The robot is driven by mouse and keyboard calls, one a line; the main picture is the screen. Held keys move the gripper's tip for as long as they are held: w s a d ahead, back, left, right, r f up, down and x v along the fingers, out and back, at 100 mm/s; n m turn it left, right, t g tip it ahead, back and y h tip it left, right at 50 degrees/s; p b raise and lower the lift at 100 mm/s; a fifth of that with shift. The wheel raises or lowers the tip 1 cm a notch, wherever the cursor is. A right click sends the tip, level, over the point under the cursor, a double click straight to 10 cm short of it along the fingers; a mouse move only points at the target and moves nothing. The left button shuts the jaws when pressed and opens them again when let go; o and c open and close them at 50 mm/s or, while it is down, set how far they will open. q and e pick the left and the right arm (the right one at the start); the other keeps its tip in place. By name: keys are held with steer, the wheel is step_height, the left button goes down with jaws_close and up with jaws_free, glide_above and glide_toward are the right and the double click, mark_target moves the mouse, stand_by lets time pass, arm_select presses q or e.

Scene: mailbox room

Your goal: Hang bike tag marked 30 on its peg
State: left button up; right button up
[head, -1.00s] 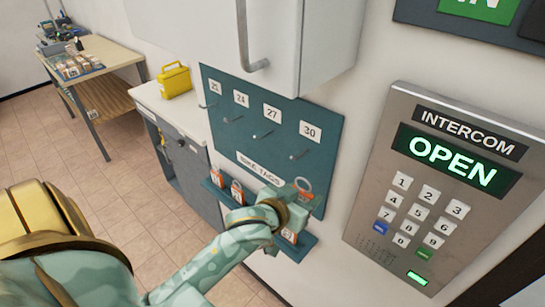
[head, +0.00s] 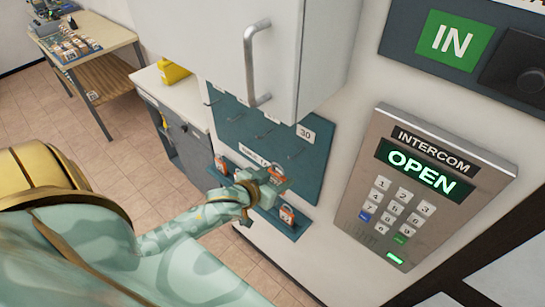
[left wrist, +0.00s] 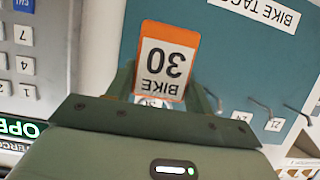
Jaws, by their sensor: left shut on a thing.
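The orange and white tag marked BIKE 30 (left wrist: 167,62) is between the fingers of my left gripper (left wrist: 165,85), and appears upside down in the left wrist view. In the head view my left gripper (head: 276,178) is shut in front of the lower part of the teal peg board (head: 318,175). The 30 label (head: 305,133) is at the board's right end, with its peg (head: 296,155) below it, above my gripper. The peg looks empty. In the left wrist view the tag partly covers the 30 label (left wrist: 152,101). My right gripper is not in view.
A ledge (head: 297,229) under the board holds other orange tags, one (head: 288,215) just below my gripper. A white cabinet with a handle (head: 257,65) overhangs the board. The intercom panel (head: 420,190) is on the wall to the right.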

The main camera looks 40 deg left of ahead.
arm_select(q)
steer(key=b+x, duration=0.1)
steer(key=x, duration=0.1)
steer(key=b+x, duration=0.1)
steer(key=x, duration=0.1)
steer(key=r+b+x, duration=0.1)
steer(key=x, duration=0.1)
steer(key=shift+w+f+b, duration=0.15)
steer(key=shift+w+b, duration=0.25)
steer(key=shift+w, duration=0.2)
steer(key=shift+w+f, duration=0.15)
steer(key=shift+f, duration=0.1)
steer(key=shift+f, duration=0.1)
steer(key=o, duration=1.1)
steer(key=shift+c, duration=0.2)
